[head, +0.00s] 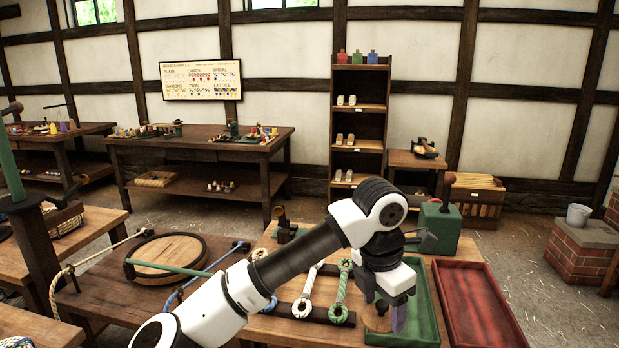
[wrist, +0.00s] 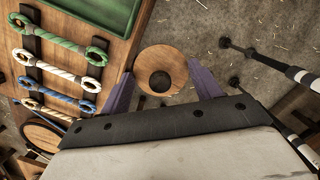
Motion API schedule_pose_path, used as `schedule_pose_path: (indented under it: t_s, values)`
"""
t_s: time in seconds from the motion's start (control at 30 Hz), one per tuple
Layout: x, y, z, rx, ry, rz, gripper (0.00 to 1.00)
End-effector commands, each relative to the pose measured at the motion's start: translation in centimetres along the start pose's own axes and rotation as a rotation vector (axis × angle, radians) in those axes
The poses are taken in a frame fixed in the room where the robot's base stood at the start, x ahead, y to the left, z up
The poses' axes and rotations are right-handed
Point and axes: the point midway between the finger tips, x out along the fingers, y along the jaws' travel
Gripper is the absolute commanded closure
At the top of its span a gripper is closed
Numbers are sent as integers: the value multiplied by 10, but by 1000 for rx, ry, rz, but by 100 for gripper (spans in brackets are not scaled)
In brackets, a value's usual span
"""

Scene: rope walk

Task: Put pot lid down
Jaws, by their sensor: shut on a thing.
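The pot lid is a round wooden disc with a dark round middle, and in the wrist view the lid (wrist: 160,54) sits between my two purple fingers. My gripper (wrist: 162,78) is shut on it, with a finger at each side. In the head view my gripper (head: 385,317) points down at the front of the workbench, by the left side of the green tray. The lid (head: 376,322) shows there only as a small brown patch, mostly hidden by my wrist and fingers. In the wrist view the lid shows against the floor, past the bench edge.
The green tray (head: 427,313) and a red tray (head: 479,305) lie at the right. Rope samples with looped ends, among them a green-and-white one (head: 341,290), lie left of my gripper. A green box (head: 440,227) stands behind the trays. Both trays look empty where visible.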

Motion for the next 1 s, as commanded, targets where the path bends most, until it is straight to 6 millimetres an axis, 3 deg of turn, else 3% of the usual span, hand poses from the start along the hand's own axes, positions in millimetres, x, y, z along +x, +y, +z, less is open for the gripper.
schedule_pose_path:
  t_s: [0.27, 1.0]
  values:
    - [82, 9, -35, 338, 0, -58, 62]
    - [339, 37, -140, 1455, 4, -225, 62]
